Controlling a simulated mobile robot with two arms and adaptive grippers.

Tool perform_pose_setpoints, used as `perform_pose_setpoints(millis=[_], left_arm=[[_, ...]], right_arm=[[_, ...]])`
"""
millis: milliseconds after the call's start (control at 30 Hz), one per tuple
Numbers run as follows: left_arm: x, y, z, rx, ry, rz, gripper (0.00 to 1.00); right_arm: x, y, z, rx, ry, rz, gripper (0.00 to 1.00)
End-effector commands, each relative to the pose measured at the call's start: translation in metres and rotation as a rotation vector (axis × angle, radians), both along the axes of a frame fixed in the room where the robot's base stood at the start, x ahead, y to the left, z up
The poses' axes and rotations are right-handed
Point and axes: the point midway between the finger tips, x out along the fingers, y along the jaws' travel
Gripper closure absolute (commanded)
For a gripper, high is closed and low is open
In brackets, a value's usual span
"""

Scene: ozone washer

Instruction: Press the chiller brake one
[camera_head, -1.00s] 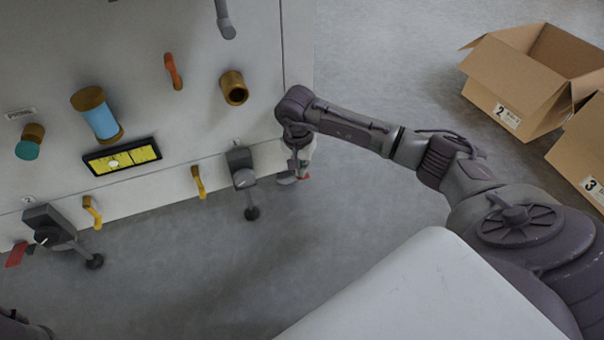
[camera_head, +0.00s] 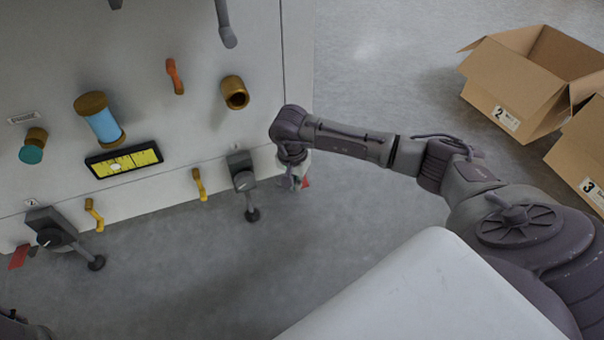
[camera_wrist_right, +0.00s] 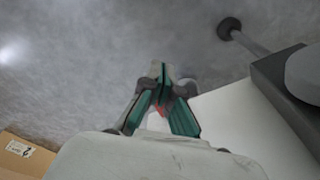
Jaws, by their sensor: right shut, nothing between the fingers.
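The ozone washer (camera_head: 150,60) is a pale machine at the left of the head view. Two grey boxes with knobs and round-footed legs, one left (camera_head: 45,225) and one right (camera_head: 240,170), sit on its lower edge. A red tab (camera_head: 306,182) shows beside my right gripper (camera_head: 290,183), at the washer's right lower corner. In the right wrist view, my right gripper (camera_wrist_right: 158,72) has its fingertips together with nothing held. A bit of red (camera_wrist_right: 161,110) shows between its finger links. I cannot tell which part is chiller brake one, or whether the gripper touches it. My left gripper is not in view.
Yellow handles (camera_head: 199,184), an orange handle (camera_head: 174,76) and a yellow gauge (camera_head: 124,158) are on the washer. Another red tab (camera_head: 19,257) is at lower left. Open cardboard boxes (camera_head: 530,80) stand at right. The grey floor between is clear.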

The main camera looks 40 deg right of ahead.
Motion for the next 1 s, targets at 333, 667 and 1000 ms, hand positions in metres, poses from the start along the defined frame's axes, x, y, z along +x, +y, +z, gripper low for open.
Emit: perform_pose_setpoints(millis=[333,667,1000], left_arm=[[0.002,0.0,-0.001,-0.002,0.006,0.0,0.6],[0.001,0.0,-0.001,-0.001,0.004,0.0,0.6],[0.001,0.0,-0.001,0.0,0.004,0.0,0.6]], right_arm=[[-0.001,0.003,0.034,0.0,-0.004,0.002,1.0],[-0.004,0.008,0.1,0.001,-0.003,0.0,1.0],[-0.006,0.01,0.119,0.0,0.001,0.0,1.0]])
